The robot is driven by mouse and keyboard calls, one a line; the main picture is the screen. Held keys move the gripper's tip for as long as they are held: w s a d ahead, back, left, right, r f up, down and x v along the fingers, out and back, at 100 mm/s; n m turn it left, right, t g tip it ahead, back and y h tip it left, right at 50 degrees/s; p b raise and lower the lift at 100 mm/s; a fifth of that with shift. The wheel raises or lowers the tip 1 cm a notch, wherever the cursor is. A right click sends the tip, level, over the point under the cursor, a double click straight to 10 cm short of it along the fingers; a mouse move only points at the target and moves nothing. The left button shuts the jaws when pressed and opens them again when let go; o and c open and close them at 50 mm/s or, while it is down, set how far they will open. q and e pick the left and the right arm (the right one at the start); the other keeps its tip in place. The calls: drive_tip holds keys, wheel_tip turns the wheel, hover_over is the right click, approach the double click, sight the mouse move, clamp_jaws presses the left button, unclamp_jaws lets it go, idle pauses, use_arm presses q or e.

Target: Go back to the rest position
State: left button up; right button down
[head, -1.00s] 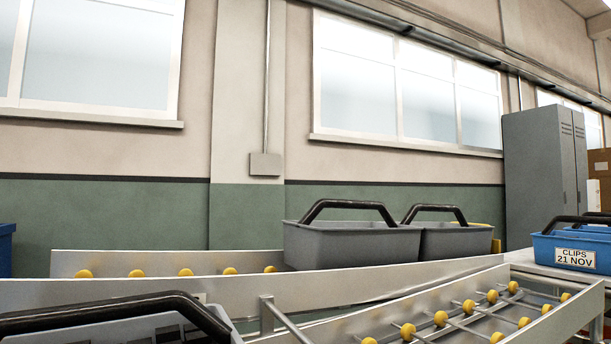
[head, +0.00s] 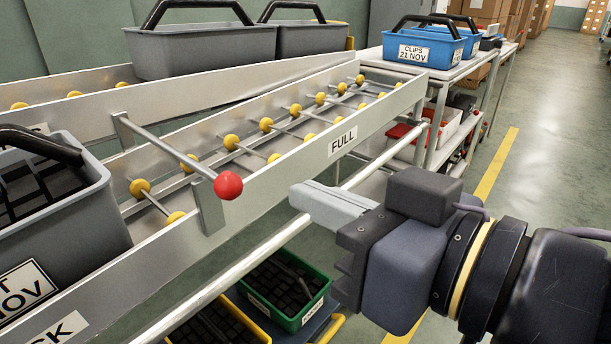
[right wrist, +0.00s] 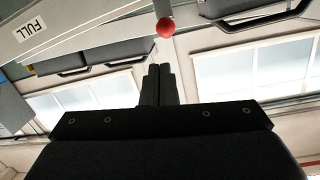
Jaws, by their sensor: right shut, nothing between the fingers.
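My right gripper (head: 318,203) is shut and empty in the head view. It is held in the air in front of the conveyor side rail marked FULL (head: 342,142), pointing left. In the right wrist view its closed fingers (right wrist: 159,75) show together at the centre, with nothing between them. A lever with a red ball knob (head: 228,185) stands at the conveyor edge, left of the gripper and apart from it. The knob also shows in the right wrist view (right wrist: 166,28), beyond the fingertips. My left gripper is not in view.
A grey tote (head: 60,240) sits on the conveyor at left. Two grey totes (head: 205,50) stand on the rear lane. Blue totes (head: 424,48) stand on a table at the back. A green crate (head: 284,290) lies below the conveyor. The floor at right is clear.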

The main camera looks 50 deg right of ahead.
idle(0.5)
drive_tip(key=w+r+g+y+p, duration=0.1)
drive_tip(key=w+p, duration=0.3)
drive_tip(key=p, duration=0.5)
drive_tip(key=w+r+n+g+y+p, duration=0.1)
drive_tip(key=w+g+p, duration=0.3)
drive_tip(key=p, duration=0.6)
drive_tip(key=w+r+n+g+y+p, duration=0.1)
drive_tip(key=w+r+g+y+p, duration=0.1)
drive_tip(key=p, duration=0.7)
drive_tip(key=shift+w+a+r+g+p, duration=0.15)
drive_tip(key=shift+w+r+g, duration=0.15)
drive_tip(key=shift+w, duration=0.2)
drive_tip(key=shift+w+a+r+g+p, duration=0.15)
drive_tip(key=shift+w+r+g, duration=0.15)
drive_tip(key=shift+w, duration=0.2)
drive_tip(key=shift+s+a+f+g+y+p, duration=0.1)
drive_tip(key=shift+s+a+g+y+p, duration=0.45)
drive_tip(key=shift+p, duration=1.75)
drive_tip(key=shift+s+a+f+g+y+p, duration=0.25)
drive_tip(key=shift+g+p, duration=0.6)
drive_tip(key=shift+p, duration=1.45)
